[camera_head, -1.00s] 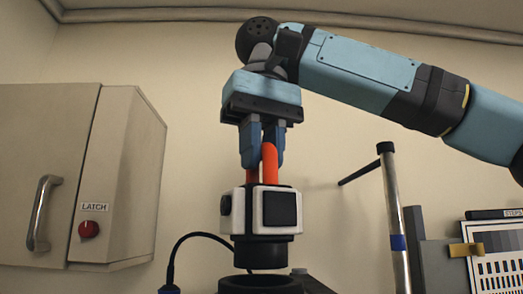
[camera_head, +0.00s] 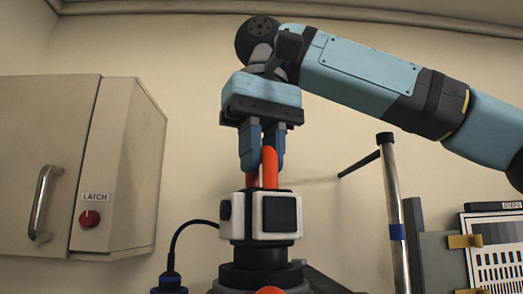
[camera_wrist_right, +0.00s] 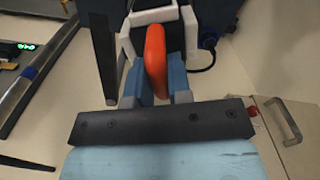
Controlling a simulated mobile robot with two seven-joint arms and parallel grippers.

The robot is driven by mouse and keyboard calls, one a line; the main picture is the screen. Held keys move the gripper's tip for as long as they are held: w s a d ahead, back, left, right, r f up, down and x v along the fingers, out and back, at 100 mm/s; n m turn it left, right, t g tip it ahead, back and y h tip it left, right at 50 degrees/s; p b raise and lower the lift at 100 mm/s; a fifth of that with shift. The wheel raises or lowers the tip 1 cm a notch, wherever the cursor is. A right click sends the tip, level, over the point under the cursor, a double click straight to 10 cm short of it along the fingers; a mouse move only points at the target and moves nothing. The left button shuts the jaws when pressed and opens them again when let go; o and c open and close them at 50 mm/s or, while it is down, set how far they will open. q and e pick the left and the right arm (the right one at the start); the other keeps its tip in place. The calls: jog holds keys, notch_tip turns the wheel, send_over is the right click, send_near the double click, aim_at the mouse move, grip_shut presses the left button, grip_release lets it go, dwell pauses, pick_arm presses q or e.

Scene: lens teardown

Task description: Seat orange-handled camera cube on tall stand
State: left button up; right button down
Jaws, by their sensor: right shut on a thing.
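The camera cube (camera_head: 264,216), white and black with an orange handle (camera_head: 269,168), is upright at the centre of the head view. My right gripper (camera_head: 262,155) is shut on the handle from above; the wrist view also shows the handle (camera_wrist_right: 155,60) between the blue fingers. The tall stand's dark round top (camera_head: 240,277) is directly under the cube. The cube's black lower barrel (camera_head: 259,255) meets the top with no gap showing; whether it is fully seated I cannot tell. My left gripper is not in view.
A cabinet (camera_head: 45,165) with a handle and red latch knob is at left. A cable with a dark plug (camera_head: 170,280) is beside the stand. A metal post (camera_head: 393,215) and a test chart (camera_head: 495,260) are at right. An orange part (camera_head: 270,290) shows at the bottom edge.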

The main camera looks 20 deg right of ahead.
jog(key=shift+f, duration=0.3)
dwell(0.5)
jog(key=shift+f, duration=0.15)
jog(key=c, duration=1)
grip_release()
jog(key=shift+f, duration=0.1)
jog(key=shift+o, duration=0.2)
jog(key=r, duration=0.6)
jog(key=shift+s+a+r+p, duration=0.1)
jog(key=shift+s+r+p, duration=0.1)
jog(key=shift+r+p, duration=0.2)
jog(key=shift+w+r, duration=0.15)
jog(key=shift+r, duration=0.25)
